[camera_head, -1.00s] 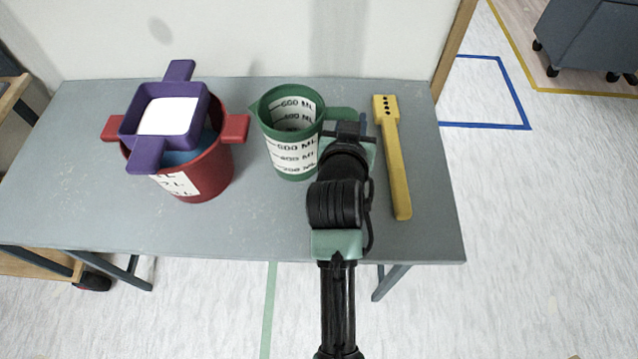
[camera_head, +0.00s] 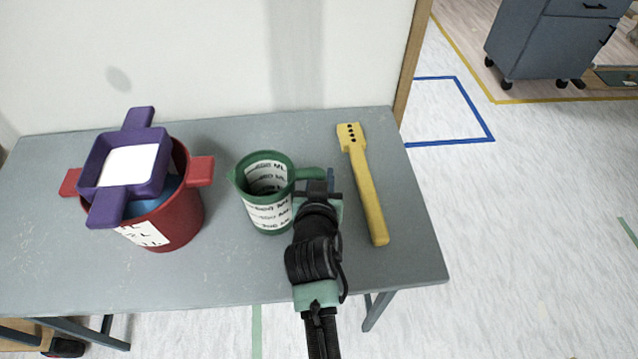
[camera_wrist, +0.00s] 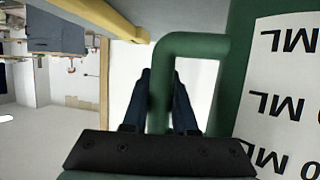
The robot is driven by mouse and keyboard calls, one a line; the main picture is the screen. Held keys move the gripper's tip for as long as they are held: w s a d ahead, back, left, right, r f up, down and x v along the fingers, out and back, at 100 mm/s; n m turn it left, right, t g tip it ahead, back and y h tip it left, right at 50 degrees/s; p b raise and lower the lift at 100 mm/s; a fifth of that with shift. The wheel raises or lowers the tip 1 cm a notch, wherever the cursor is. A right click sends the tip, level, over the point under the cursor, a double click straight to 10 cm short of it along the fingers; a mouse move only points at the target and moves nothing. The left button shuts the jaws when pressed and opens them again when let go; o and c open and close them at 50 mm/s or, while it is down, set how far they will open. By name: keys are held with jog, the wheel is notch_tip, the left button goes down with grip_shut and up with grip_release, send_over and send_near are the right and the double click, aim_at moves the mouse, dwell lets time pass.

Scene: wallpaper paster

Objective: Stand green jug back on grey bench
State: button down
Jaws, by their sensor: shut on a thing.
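The green jug (camera_head: 268,224) is upright at the middle of the grey bench (camera_head: 300,278). It has a white label with ML markings, and its handle is on the right. Its base appears to be at the bench top, but I cannot tell whether it touches. My gripper (camera_head: 318,186) is shut on the jug's handle from the front right. In the wrist view the handle (camera_wrist: 160,85) runs between the two dark fingers of my gripper (camera_wrist: 160,95), with the jug's side (camera_wrist: 234,70) to the right.
A red pot (camera_head: 182,222) with a purple square frame (camera_head: 112,205) on top stands on the bench at left. A yellow bar-shaped tool (camera_head: 366,195) lies right of my gripper. The wall is behind. Bare bench lies between pot and jug.

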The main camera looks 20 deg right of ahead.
jog(key=shift+f, duration=0.95)
jog(key=shift+f, duration=0.15)
jog(key=c, duration=0.7)
grip_release()
